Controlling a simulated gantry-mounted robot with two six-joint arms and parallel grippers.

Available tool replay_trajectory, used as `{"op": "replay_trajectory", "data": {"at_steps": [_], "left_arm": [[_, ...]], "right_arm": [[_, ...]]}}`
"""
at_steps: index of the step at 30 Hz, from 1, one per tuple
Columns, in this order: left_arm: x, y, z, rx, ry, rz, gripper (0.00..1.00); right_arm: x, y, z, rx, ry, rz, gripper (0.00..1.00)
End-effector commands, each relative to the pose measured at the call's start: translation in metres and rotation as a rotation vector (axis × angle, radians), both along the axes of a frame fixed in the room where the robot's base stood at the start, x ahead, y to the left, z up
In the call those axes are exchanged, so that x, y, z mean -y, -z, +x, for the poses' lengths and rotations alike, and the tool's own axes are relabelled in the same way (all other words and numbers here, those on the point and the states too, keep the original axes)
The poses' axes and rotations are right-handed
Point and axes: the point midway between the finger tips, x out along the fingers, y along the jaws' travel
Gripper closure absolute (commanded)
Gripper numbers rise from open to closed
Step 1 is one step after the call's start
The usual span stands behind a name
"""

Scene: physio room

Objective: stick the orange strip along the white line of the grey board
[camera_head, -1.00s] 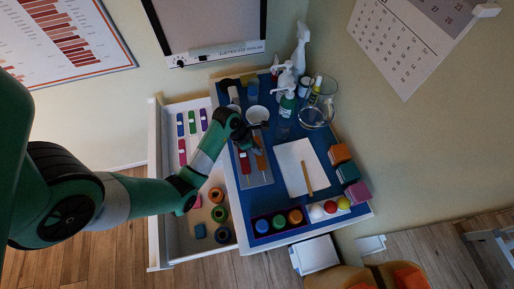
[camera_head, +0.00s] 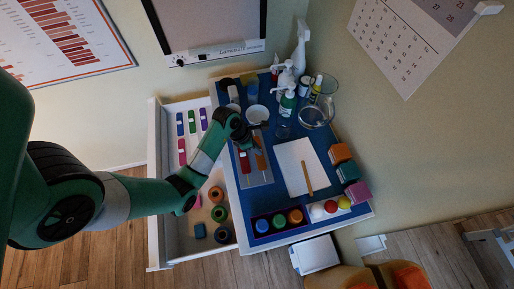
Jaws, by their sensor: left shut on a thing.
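The grey board (camera_head: 259,180) lies on the blue top of the cabinet, with a red strip (camera_head: 244,163) along its left part. The orange strip (camera_head: 261,160) is at the board's right part, roughly lengthwise along it. My left gripper (camera_head: 254,134) is over the far end of the board, shut on the orange strip, whose far end it hides. Whether the strip touches the board cannot be told from this height. The white line is too small or covered to make out. My right gripper is not in view.
A white pad with a pencil (camera_head: 308,178) lies right of the board. Bottles, a white cup (camera_head: 257,114) and a glass jug (camera_head: 316,114) stand behind. Coloured blocks (camera_head: 349,172) line the right edge. An open drawer (camera_head: 176,240) with tapes is at left, below my arm.

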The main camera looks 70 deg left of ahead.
Motion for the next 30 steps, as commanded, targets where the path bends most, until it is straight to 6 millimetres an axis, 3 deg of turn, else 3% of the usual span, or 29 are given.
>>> {"op": "replay_trajectory", "data": {"at_steps": [13, 14, 18, 19, 25, 30], "left_arm": [[0.0001, 0.0012, -0.0001, 0.000, 0.000, 0.000, 1.00], [0.0001, 0.0012, -0.0001, 0.000, 0.000, 0.000, 0.83], [0.0001, 0.0012, -0.0001, 0.000, 0.000, 0.000, 0.58], [0.0001, 0.0012, -0.0001, 0.000, 0.000, 0.000, 0.53], [0.0001, 0.0012, -0.0001, 0.000, 0.000, 0.000, 0.53], [0.0001, 0.0011, -0.0001, 0.000, 0.000, 0.000, 0.25]], "right_arm": [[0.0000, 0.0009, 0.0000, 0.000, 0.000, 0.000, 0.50], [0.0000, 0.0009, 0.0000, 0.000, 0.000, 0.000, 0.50], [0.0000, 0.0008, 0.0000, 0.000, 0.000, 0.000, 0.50], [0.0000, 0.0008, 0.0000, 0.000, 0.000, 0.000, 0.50], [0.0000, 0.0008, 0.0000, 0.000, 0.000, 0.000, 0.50], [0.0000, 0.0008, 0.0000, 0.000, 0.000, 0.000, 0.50]]}}
